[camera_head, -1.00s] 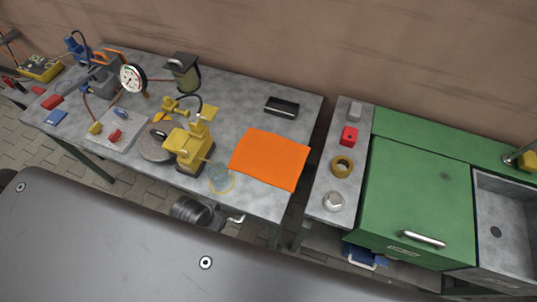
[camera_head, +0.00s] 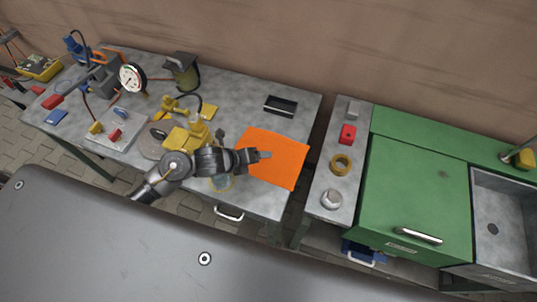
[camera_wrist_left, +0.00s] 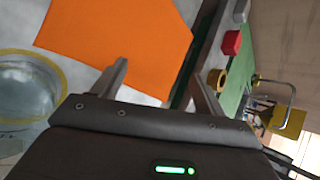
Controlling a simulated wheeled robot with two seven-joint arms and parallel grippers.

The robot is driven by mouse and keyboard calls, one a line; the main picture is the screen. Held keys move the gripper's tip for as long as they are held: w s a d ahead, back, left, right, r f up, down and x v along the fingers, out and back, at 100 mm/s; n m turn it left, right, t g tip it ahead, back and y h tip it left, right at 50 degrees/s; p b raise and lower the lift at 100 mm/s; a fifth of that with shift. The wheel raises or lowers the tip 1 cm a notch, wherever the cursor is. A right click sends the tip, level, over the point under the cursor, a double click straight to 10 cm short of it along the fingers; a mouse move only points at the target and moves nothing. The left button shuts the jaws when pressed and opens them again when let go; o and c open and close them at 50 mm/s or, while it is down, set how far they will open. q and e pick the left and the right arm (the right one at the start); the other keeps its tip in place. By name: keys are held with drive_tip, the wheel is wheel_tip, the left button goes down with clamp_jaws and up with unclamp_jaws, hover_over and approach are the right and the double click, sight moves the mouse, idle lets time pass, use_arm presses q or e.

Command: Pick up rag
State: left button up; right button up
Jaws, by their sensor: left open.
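The rag is a flat orange cloth (camera_head: 285,165) on the right part of the grey workbench. It also fills the upper middle of the left wrist view (camera_wrist_left: 125,40). My left gripper (camera_head: 259,155) reaches in from the left, over the rag's left part in the head view. Its two fingers (camera_wrist_left: 158,78) are spread with nothing between them, and the rag shows beyond them. I cannot tell whether the fingertips touch the rag. My right gripper is in neither view.
A clear jar (camera_wrist_left: 25,90) with a yellow rim stands left of the rag. A yellow tool (camera_head: 190,135) is partly behind my arm. A black tray (camera_head: 280,105) lies behind the rag. A narrow side bench (camera_head: 328,180) holds a red block (camera_head: 347,134) and a yellow ring (camera_head: 340,164).

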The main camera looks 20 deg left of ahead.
use_arm(q)
drive_tip(key=w+a+m+g+h, duration=0.25)
drive_tip(key=w+a+m, duration=0.2)
drive_tip(key=m, duration=1.15)
drive_tip(key=shift+g+y, duration=0.25)
drive_tip(key=shift+y, duration=0.2)
drive_tip(key=b+x, duration=0.1)
drive_tip(key=x, duration=0.2)
drive_tip(key=b+x, duration=0.4)
drive_tip(key=x, duration=0.1)
drive_tip(key=shift+s+f, duration=0.25)
drive_tip(key=shift+f, duration=0.35)
drive_tip(key=shift+w+d+f+b, duration=0.3)
drive_tip(key=shift+d+f+b, duration=0.1)
drive_tip(key=shift+b, duration=0.55)
drive_tip(key=shift+c, duration=0.2)
drive_tip(key=shift+s, duration=0.1)
clamp_jaws()
wheel_tip(320, 180, up, 12)
drive_tip(key=p, duration=0.7)
drive_tip(key=shift+p, duration=0.4)
